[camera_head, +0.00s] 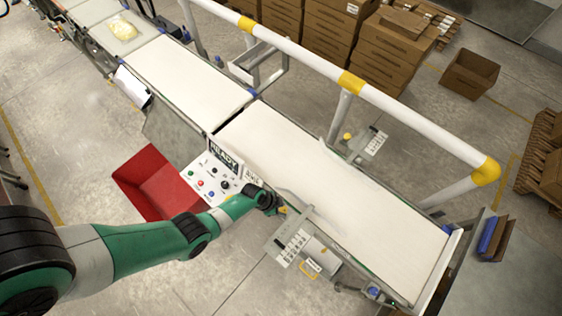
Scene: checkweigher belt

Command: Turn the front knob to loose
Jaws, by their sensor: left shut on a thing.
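My left arm comes in from the lower left, and my left gripper (276,206) is at the near edge of the belt. It is shut on the front knob, of which only a small bit of yellow (284,209) shows by the fingertips. The gripper hides the rest, so I cannot tell which way the knob is turned. Beside it is a grey bracket with a marked scale plate (291,245). A similar yellow knob (347,136) with its own scale plate (375,141) stands at the far side of the belt. My right gripper is not in view.
The white belt (340,190) is empty near my gripper. A control panel (213,174) and a red bin (157,183) are just left of it. A white rail with yellow joints (400,113) runs behind the belt. A pale bag (122,28) lies on the far belt.

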